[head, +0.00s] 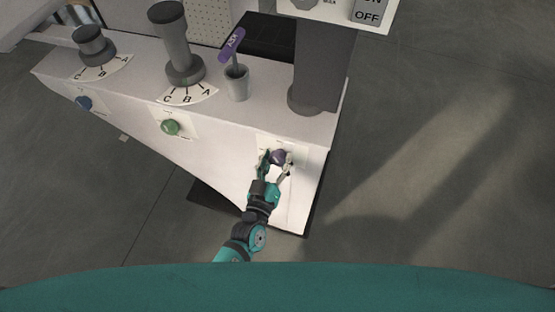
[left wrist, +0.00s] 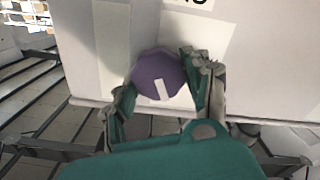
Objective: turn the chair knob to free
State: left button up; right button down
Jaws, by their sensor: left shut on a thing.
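A purple knob (head: 278,156) sits on a white label plate at the right end of the white front panel. My left gripper (head: 276,162) reaches up to it from below, with one finger on each side, and is shut on it. In the left wrist view the purple knob (left wrist: 160,79) shows between the fingertips of my left gripper (left wrist: 161,88), with a white pointer mark on its lower part. The lettering around the knob is too small or cut off to read, so I cannot tell which setting it points to. My right gripper is not in view.
A green knob (head: 170,127) and a blue knob (head: 84,103) sit further left on the panel. On top stand grey columns (head: 177,45) with lettered dials, a grey cup (head: 237,82) holding a purple-headed item, and a thick column (head: 314,75) under an ON/OFF sign (head: 368,12). The floor at right is clear.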

pick_arm(q)
jog(key=n, duration=0.3)
jog(key=n+b, duration=0.1)
jog(key=n, duration=0.2)
jog(key=shift+a+f+b, duration=0.1)
jog(key=shift+f+b, duration=0.1)
jog(key=shift+b, duration=0.1)
jog(key=n+b, duration=0.1)
jog(key=n, duration=0.2)
jog(key=shift+f+n, duration=0.1)
jog(key=shift+n, duration=0.3)
jog(key=shift+n+b, duration=0.55)
jog(key=shift+n, duration=0.95)
jog(key=o, duration=1.1)
jog(key=shift+a, duration=0.1)
jog(key=v, duration=1.2)
